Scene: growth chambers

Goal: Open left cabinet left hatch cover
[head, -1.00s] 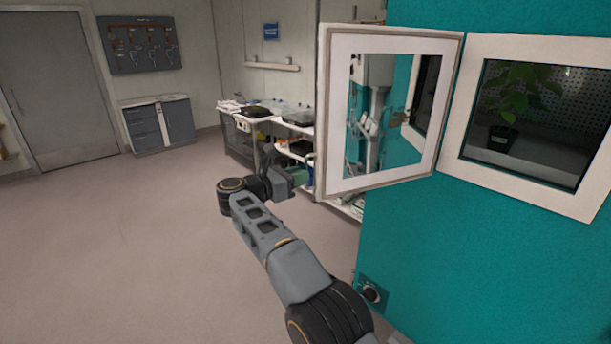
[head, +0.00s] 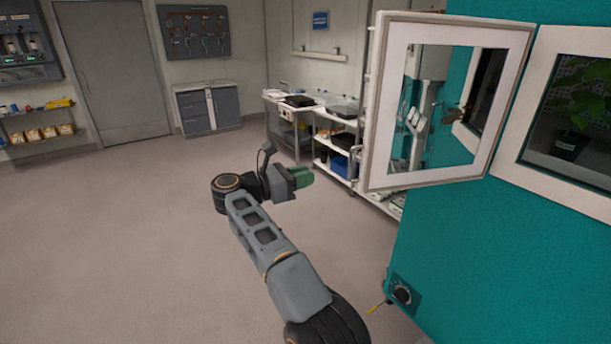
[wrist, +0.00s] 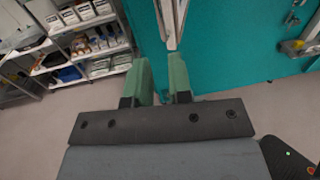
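The teal cabinet (head: 480,260) stands at the right in the head view. Its white-framed hatch cover (head: 437,184) with a clear pane stands swung out from the cabinet front. A second white-framed window (head: 575,195) is to its right, with a potted plant behind it. My gripper (head: 301,176) is left of and below the hatch cover, apart from it in the head view. In the wrist view my gripper (wrist: 163,80) has its two green fingers apart with nothing between them. The hatch cover's edge (wrist: 172,25) shows beyond the fingertips. The hatch opening is mostly hidden.
A white cart (head: 350,150) with trays and boxes stands behind the hatch cover. A grey low cabinet (head: 208,108) and a door (head: 112,70) are at the back. The floor (head: 110,240) at left is clear.

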